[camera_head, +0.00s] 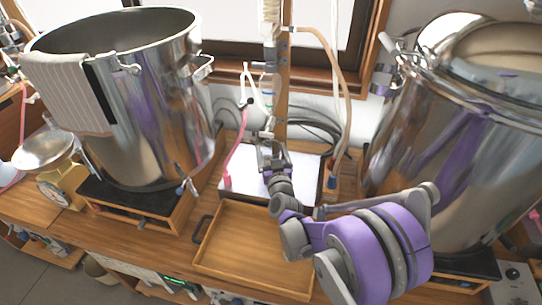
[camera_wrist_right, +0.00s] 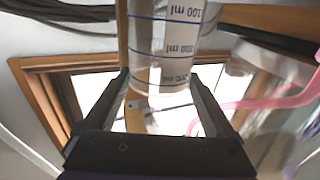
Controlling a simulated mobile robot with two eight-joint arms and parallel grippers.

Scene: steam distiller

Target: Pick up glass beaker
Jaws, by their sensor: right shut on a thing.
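The glass beaker (camera_wrist_right: 165,45) is clear with blue volume markings. In the right wrist view it stands between the two dark fingers of my right gripper (camera_wrist_right: 160,82), which is shut on it. In the head view my right gripper (camera_head: 271,150) reaches to the back of the bench, by a wooden post and over a white surface. There the beaker is too small and cluttered to make out clearly. My left gripper is not in view.
A large steel pot (camera_head: 150,110) with a striped cloth (camera_head: 65,92) stands left. A big lidded steel vessel (camera_head: 440,140) stands right, close to my arm. An empty wooden tray (camera_head: 245,245) lies in front. Pink and tan hoses (camera_head: 325,55) hang near the gripper.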

